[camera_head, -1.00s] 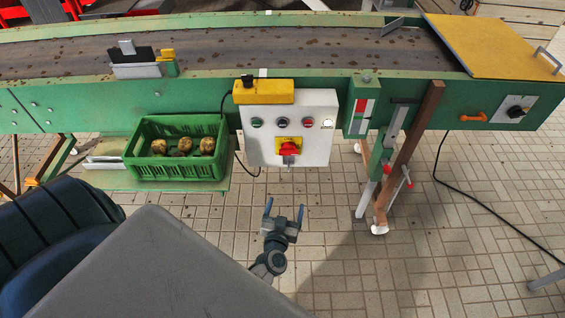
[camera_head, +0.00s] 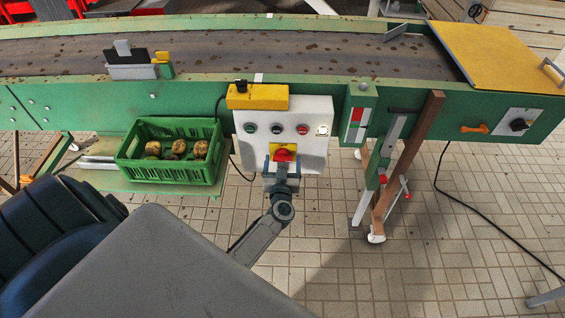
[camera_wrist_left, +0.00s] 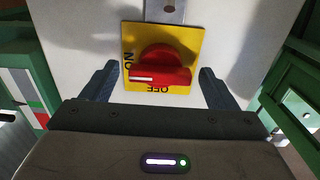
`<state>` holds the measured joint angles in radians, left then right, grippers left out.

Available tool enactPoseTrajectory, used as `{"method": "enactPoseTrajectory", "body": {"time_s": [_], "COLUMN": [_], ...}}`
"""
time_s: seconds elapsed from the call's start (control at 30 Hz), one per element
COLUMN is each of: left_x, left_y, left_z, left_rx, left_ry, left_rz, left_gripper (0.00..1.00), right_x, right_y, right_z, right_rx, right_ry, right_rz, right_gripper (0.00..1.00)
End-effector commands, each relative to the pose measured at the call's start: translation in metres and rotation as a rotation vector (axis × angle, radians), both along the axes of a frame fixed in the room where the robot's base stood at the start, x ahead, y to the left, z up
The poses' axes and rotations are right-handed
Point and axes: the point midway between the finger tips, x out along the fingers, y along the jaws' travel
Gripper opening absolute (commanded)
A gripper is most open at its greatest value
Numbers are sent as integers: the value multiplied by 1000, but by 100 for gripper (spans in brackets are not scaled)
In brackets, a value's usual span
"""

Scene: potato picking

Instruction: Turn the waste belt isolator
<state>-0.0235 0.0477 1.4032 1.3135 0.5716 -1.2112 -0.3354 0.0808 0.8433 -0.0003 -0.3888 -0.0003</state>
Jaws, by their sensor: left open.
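The isolator is a red rotary knob (camera_head: 284,155) on a yellow plate (camera_wrist_left: 183,42), on the front of a white control box (camera_head: 314,118). In the left wrist view the red knob (camera_wrist_left: 158,68) lies crosswise, its white line on the left beside the ON lettering; OFF is below it. My left gripper (camera_head: 283,166) is in front of the box, its fingers open on both sides of the knob. In the left wrist view my left gripper (camera_wrist_left: 157,85) shows gaps between each finger and the knob. My right gripper is out of view.
Buttons (camera_head: 277,130) sit above the knob, and a yellow box (camera_head: 257,97) is on the box's top edge. A green crate (camera_head: 168,172) of potatoes stands at left. A wooden post (camera_head: 408,150) and a black rotary switch (camera_head: 519,124) are at right. The tiled floor in front is mostly clear.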

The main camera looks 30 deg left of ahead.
Motion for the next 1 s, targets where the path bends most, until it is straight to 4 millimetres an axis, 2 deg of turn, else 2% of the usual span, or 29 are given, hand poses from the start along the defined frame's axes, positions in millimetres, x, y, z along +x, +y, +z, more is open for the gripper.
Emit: {"method": "enactPoseTrajectory", "body": {"time_s": [0.27, 0.37, 0.5, 0.53, 0.87, 1.0], "left_x": [2, 2, 2, 1, 1, 1], "left_y": [1, 1, 1, 1, 1, 1], "left_z": [0, 0, 0, 0, 0, 1], "left_rx": [-1, 0, 0, 0, -39, -100], "left_ry": [1, 1, 0, 1, -23, -60], "left_rz": [0, 0, 0, 0, 0, -1], "left_gripper": [81, 65, 38, 36, 36, 36], "right_x": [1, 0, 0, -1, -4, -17], "right_y": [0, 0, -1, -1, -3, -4], "right_z": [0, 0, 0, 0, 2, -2], "right_rx": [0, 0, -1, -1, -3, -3], "right_ry": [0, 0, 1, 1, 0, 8], "right_rz": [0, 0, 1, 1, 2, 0], "right_gripper": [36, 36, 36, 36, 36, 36]}}
